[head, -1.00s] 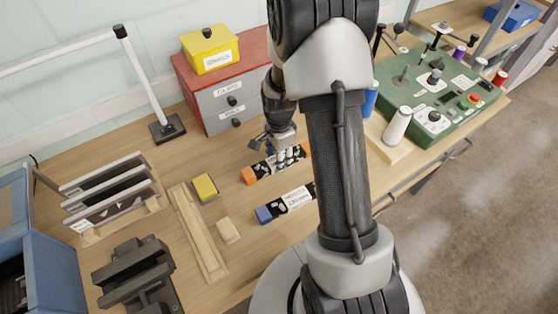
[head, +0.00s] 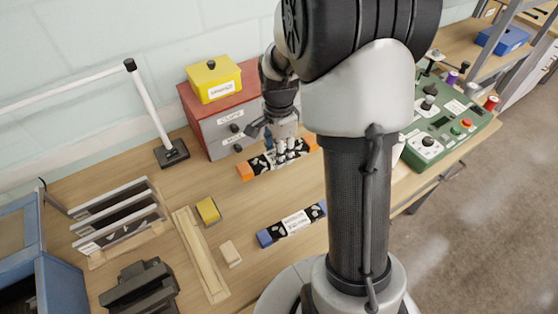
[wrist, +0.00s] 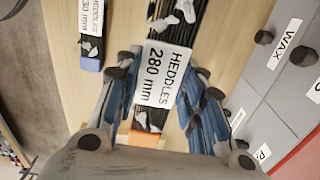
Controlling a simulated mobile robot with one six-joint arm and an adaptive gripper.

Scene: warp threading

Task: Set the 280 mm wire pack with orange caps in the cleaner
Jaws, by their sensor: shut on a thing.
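The heddle pack with orange caps (head: 257,166) is between my gripper's fingers, near the front of the grey drawers. In the wrist view its white label (wrist: 165,62) reads "HEDDLES 280 mm", and an orange cap (wrist: 145,138) shows at the near end. My gripper (head: 288,150) is shut on the pack's middle, with fingers on both sides. The pack appears raised off the bench, though the gap below it is hard to judge. A blue machine or box (head: 58,285) is cut off at the left edge; I cannot tell if it is the cleaner.
A blue-capped pack (head: 292,224) lies on the bench. A yellow block (head: 208,210), a pale block (head: 230,253), a wooden rail (head: 200,255), a slotted rack (head: 118,220) and a dark fixture (head: 140,288) stand to the left. A white post (head: 152,115) stands behind.

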